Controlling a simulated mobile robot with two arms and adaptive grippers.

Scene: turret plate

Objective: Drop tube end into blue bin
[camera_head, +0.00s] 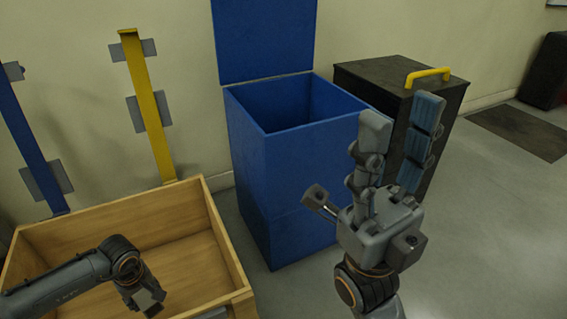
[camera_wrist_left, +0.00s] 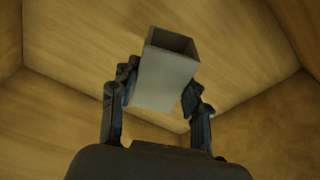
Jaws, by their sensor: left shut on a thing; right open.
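The blue bin (camera_head: 262,165) stands in the middle of the head view, with its lid (camera_head: 264,40) raised against the wall and its top open. My left gripper (camera_head: 148,297) is low inside the wooden box, left of the blue bin. In the left wrist view, my left gripper (camera_wrist_left: 155,100) is shut on a grey square hollow tube end (camera_wrist_left: 167,80), its open end facing away from the palm. The tube end is hard to make out in the head view. My right gripper (camera_head: 400,120) is open and empty, pointing up, right of and in front of the blue bin.
The wooden box (camera_head: 226,240) has walls close around my left gripper. A black bin with a yellow handle (camera_head: 428,76) stands behind my right gripper. A yellow post (camera_head: 147,100) and a blue post (camera_head: 30,145) lean at the wall.

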